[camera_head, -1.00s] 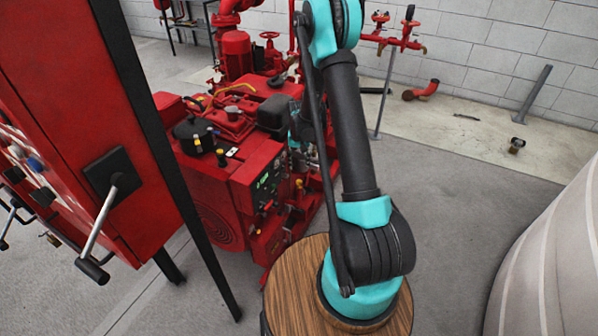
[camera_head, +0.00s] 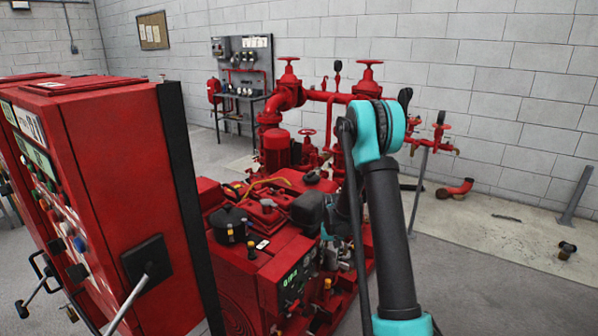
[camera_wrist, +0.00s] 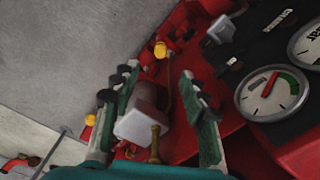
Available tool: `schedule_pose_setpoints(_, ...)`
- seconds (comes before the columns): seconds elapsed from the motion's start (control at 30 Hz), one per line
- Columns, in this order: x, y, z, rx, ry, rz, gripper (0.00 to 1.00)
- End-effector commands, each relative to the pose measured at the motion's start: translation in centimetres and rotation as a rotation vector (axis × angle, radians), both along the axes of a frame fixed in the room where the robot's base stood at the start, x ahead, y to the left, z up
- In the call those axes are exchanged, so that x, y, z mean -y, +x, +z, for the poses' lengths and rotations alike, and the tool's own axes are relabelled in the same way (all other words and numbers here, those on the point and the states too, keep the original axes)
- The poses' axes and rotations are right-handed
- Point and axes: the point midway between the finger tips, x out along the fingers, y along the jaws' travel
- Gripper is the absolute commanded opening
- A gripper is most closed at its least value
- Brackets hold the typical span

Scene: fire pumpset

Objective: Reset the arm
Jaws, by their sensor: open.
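My arm (camera_head: 388,220), with teal joints and dark links, stands in the front middle of the head view. It rises to an elbow and folds over toward the red pump engine (camera_head: 235,277). My gripper (camera_wrist: 158,80) shows in the wrist view with its two green and black fingers apart. A pale block and a brass-coloured fitting show between and behind the fingers, and I cannot tell whether they touch. Red machine surface lies beyond them. In the head view the gripper is mostly hidden behind the arm, close to the engine's panel side.
A red control cabinet (camera_head: 125,190) with lever handles stands close at the left. Round gauges (camera_wrist: 270,95) sit close to the right finger. Red pipes with valve wheels (camera_head: 289,95) stand behind the engine. Grey floor (camera_head: 480,275) is open at the right.

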Motion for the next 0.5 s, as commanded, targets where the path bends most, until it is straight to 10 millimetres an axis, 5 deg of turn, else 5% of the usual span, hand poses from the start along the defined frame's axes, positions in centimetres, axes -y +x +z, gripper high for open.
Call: schedule_pose_setpoints(0.5, 1.9, -9.8, 11.5, 0.133, 0.002, 0.054, 0.44)
